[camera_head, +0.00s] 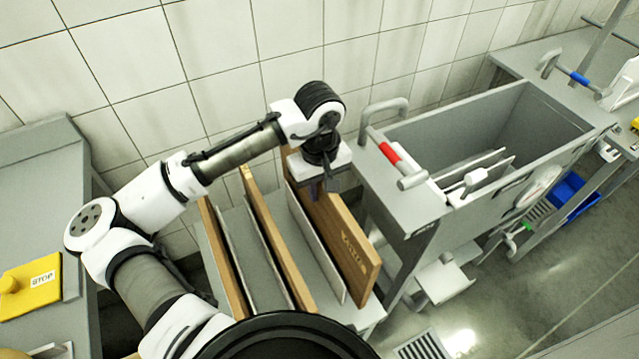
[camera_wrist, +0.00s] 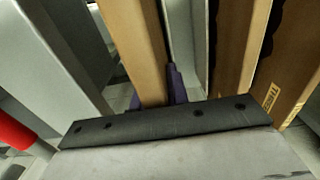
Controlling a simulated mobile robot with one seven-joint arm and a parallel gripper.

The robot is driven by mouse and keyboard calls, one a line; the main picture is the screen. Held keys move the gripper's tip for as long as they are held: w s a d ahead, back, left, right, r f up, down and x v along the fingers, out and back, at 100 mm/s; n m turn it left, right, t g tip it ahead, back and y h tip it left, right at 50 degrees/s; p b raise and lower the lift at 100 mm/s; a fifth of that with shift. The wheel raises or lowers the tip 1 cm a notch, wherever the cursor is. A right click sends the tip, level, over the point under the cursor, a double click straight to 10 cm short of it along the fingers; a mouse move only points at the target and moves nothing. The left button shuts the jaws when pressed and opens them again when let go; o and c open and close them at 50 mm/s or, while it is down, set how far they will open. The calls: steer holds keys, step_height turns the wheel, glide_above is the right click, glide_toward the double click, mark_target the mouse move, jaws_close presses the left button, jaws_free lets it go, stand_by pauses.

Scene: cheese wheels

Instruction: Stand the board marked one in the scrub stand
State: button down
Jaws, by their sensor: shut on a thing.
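My gripper (camera_head: 322,186) is shut on the upper edge of the rightmost wooden board (camera_head: 345,242). This board stands upright among grey dividers on a low grey rack (camera_head: 370,312); its face carries lettering too small to read surely. In the wrist view, purple fingers (camera_wrist: 152,92) sit on both sides of the board (camera_wrist: 132,40). Its lower end is hidden there. Another board in the wrist view is marked THREE (camera_wrist: 285,90). Upright white plates (camera_head: 478,172) stand in the grey sink at the right; I cannot tell whether they are the scrub stand.
Two more wooden boards, one in the middle (camera_head: 278,250) and one at the left (camera_head: 222,255), stand close by in the rack. A grey tap and a red-gripped handle (camera_head: 389,153) are on the sink (camera_head: 520,115) edge. A yellow STOP block (camera_head: 30,287) lies left.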

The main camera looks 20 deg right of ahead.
mark_target(319, 209)
steer(key=shift+f+b, duration=1.95)
steer(key=shift+f, duration=1.65)
steer(key=c, duration=1.3)
jaws_free()
step_height(319, 209, up, 14)
steer(key=shift+f, duration=0.1)
